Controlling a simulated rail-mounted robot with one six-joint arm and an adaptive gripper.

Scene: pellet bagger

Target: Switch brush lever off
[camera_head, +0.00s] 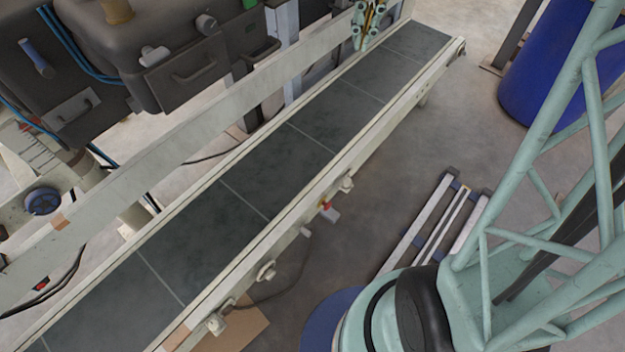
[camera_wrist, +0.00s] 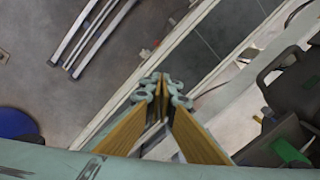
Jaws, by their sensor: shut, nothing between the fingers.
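No lever is labelled as the brush lever, and I cannot tell which part it is. A blue-handled lever (camera_head: 37,58) sits on the dark machine at the upper left in the head view. A green part (camera_head: 250,4) shows at the top edge of that machine, and a green part (camera_wrist: 290,152) also shows at the lower right in the wrist view. My gripper (camera_head: 368,24) is at the top of the head view, over the far part of the conveyor. In the wrist view my gripper (camera_wrist: 164,86) has its fingertips together, empty, touching no lever that I can see.
The conveyor belt (camera_head: 235,190) runs diagonally, with a pale guard rail (camera_head: 190,120) on its machine side. A red-tipped fitting (camera_head: 328,212) sticks out from the near frame. A blue drum (camera_head: 548,65) stands upper right. Pale metal rails (camera_head: 425,222) lie on the otherwise open floor.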

